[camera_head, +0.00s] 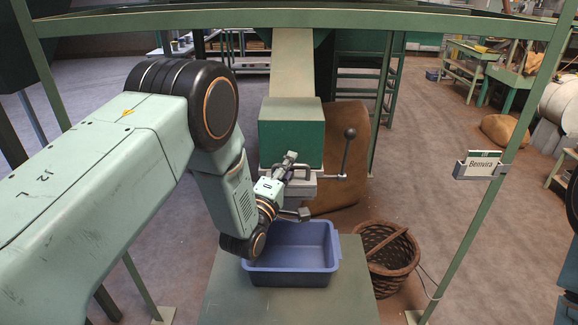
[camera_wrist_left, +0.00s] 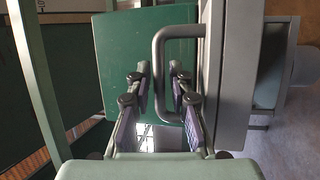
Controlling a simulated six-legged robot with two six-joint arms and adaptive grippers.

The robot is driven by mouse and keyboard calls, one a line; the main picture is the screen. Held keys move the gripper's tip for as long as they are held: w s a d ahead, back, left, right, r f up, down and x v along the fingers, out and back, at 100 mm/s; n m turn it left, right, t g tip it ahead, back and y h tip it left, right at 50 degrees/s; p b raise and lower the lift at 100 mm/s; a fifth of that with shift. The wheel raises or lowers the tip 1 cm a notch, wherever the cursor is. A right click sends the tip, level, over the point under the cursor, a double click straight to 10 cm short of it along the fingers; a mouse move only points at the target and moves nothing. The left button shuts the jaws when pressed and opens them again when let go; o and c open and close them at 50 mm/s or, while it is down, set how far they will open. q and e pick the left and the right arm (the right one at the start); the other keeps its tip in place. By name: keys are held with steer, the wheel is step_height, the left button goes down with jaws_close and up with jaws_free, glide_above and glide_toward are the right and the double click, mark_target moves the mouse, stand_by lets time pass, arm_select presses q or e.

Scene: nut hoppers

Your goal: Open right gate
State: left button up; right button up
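A green hopper box (camera_head: 291,135) stands at the end of a sloping chute. Under it is a grey gate (camera_head: 305,189) with a grey bar handle on its front. The handle (camera_wrist_left: 159,75) shows as a U-shaped bar in the left wrist view. My left gripper (camera_head: 287,172) is at the gate's handle. In the left wrist view its purple-padded fingers (camera_wrist_left: 167,88) are spread apart, with the long bar of the handle between them; I cannot tell whether they touch it. My right gripper is not in view.
A lever with a black ball knob (camera_head: 350,133) sticks out right of the gate. A blue bin (camera_head: 291,277) stands on a green table (camera_head: 225,300) below. A wicker basket (camera_head: 390,265) stands to its right. Green frame posts and a small sign (camera_head: 478,167) are at right.

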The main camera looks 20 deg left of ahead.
arm_select(q)
steer(key=shift+d, duration=0.25)
jaws_close()
steer(key=shift+a, duration=0.1)
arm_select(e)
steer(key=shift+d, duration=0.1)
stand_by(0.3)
